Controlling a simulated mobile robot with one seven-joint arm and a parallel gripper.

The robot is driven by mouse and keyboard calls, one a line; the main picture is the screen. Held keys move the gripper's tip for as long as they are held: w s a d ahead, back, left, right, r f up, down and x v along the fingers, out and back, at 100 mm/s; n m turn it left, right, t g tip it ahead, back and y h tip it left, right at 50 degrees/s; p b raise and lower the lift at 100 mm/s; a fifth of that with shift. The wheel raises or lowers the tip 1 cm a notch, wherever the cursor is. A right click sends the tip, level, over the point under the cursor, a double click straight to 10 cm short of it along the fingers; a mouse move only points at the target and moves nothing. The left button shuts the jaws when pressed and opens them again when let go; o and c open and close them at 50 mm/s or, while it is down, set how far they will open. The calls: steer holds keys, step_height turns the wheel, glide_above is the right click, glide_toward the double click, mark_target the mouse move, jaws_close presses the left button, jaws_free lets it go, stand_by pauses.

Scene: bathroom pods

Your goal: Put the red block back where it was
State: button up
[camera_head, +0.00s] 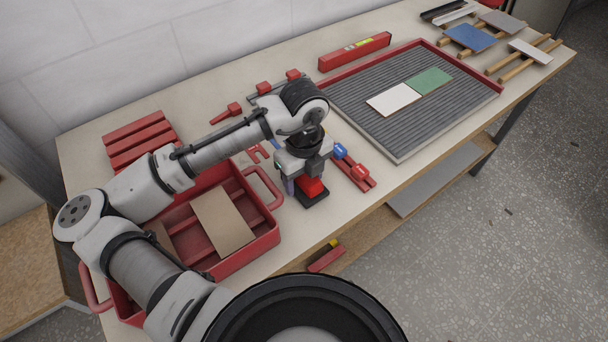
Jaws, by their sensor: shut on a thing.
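My gripper (307,178) points down over the worktop, right of the red toolbox, with its jaws shut on a small red block (312,187). The upper part of the block is hidden by the gripper. A dark, flat piece (312,198) shows directly beneath the red block. I cannot tell whether the block rests on it or is held just above it, nor whether the dark piece is part of the block.
A red toolbox (262,240) with boards stands left of my gripper. Red and blue-headed tools (352,167) lie close on its right. A red-rimmed ribbed tray (400,145) with tiles and a red level (354,52) lie farther right. Red bars (135,130) lie at the back left.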

steer(key=shift+f, duration=0.2)
steer(key=o, duration=1.1)
steer(key=shift+c, duration=0.2)
steer(key=shift+r, duration=0.1)
step_height(320, 180, up, 12)
steer(key=shift+r+b, duration=0.1)
steer(key=shift+b, duration=0.25)
